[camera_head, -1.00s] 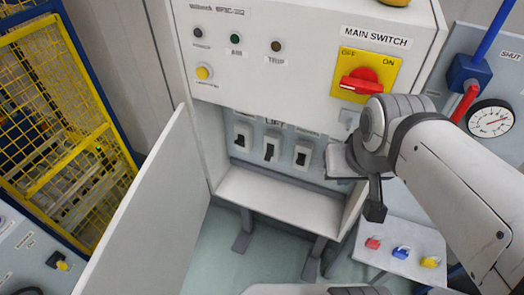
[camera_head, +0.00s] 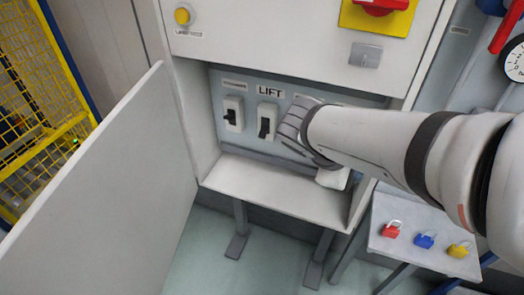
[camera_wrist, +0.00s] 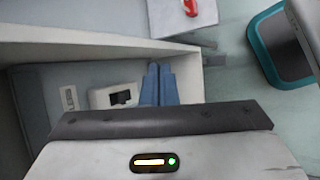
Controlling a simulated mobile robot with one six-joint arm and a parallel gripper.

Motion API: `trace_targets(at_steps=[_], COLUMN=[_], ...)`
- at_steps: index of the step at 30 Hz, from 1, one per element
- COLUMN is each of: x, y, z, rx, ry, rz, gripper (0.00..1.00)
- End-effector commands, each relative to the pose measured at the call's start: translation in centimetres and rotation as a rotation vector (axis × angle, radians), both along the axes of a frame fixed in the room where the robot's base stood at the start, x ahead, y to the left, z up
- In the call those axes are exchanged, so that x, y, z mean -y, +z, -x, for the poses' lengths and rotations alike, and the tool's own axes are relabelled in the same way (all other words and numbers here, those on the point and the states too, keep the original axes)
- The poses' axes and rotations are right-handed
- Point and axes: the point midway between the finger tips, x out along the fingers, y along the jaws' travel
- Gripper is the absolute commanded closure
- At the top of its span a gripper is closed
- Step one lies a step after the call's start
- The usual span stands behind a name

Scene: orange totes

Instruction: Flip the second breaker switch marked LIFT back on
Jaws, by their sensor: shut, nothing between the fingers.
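The LIFT breaker (camera_head: 267,121) is a white block with a black lever, under the LIFT label (camera_head: 270,92) in the open cabinet compartment. Its lever sits lower than that of the breaker to its left (camera_head: 233,114). In the head view my arm's wrist is just right of the LIFT breaker and hides the third breaker and my fingertips. In the wrist view my gripper (camera_wrist: 160,70) shows two blue fingers shut together, empty. A white breaker with a black lever (camera_wrist: 120,97) appears just left of the fingers; I cannot tell which one it is.
The cabinet door (camera_head: 110,190) stands open on the left. A ledge (camera_head: 275,190) lies below the breakers, and the compartment walls bound the room around my gripper. A small shelf (camera_head: 425,255) with red, blue and yellow padlocks is at right.

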Motion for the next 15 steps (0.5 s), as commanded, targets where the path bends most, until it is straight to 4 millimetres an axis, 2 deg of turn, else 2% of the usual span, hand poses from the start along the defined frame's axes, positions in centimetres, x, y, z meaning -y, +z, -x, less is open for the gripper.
trace_targets(at_steps=[1,5,8,11,15], x=[-0.5,-1.9,-3.9,-6.8,-12.0], y=[-3.2,-5.9,-7.8,-9.7,-12.1], z=[-1.1,-4.0,-6.4,-8.6,-11.0], rx=[-0.024,-0.069,-0.087,-0.091,-0.067], ry=[0.082,0.289,0.440,0.587,0.770], rz=[0.084,0.323,0.508,0.697,0.958], gripper=[1.00,1.00,1.00,1.00,1.00])
